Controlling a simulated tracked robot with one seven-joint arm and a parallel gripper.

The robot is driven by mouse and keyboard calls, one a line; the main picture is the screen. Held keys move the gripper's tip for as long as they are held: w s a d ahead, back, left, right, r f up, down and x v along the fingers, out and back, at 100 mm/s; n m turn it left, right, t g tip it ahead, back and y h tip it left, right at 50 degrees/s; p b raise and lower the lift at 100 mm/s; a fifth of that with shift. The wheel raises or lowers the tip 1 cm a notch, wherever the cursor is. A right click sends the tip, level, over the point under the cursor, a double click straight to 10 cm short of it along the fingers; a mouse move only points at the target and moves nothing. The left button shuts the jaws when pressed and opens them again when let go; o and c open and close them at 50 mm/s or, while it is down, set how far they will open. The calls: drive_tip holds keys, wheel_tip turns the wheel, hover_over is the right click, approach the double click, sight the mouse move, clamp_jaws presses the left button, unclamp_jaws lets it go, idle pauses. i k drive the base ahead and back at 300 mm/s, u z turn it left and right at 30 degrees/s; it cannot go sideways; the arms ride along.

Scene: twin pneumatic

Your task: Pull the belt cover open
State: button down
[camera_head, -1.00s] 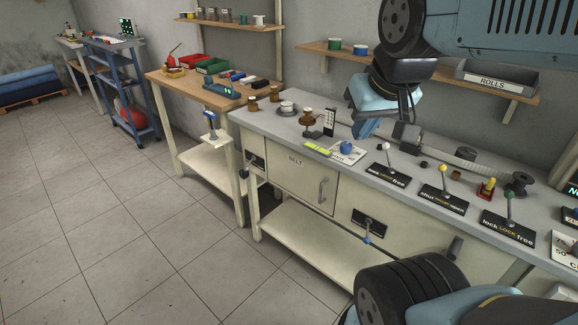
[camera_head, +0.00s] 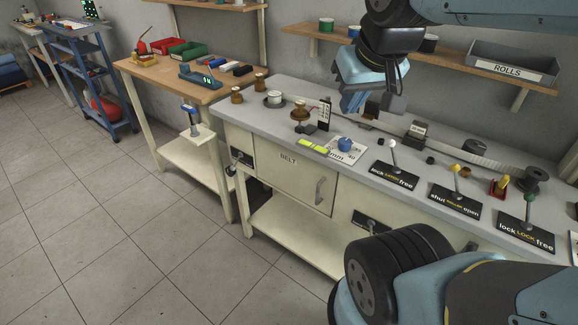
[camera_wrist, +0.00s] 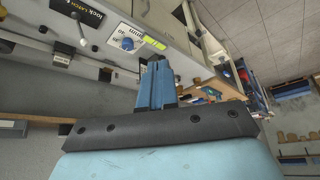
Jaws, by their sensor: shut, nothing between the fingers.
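The belt cover (camera_head: 288,178) is a cream panel marked BELT on the front of the grey-topped bench. It looks shut, flush with the bench front. Its upright grey bar handle (camera_head: 320,190) is near its right edge. My gripper (camera_head: 351,112) hangs above the bench top, behind and to the right of the cover, pointing down. It is away from the handle and holds nothing. In the wrist view my gripper (camera_wrist: 156,68) shows as blue fingers close together, with the bench beyond.
Levers, including a white-knobbed one (camera_head: 392,143), line the right side. A latch lever (camera_head: 371,223) is on the front. The floor (camera_head: 150,240) at left is clear.

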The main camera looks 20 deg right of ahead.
sight(314, 183)
drive_tip(key=u, duration=0.75)
drive_tip(key=k, duration=1.3)
drive_tip(key=z, duration=0.3)
drive_tip(key=i, duration=1)
drive_tip(key=u, duration=0.05)
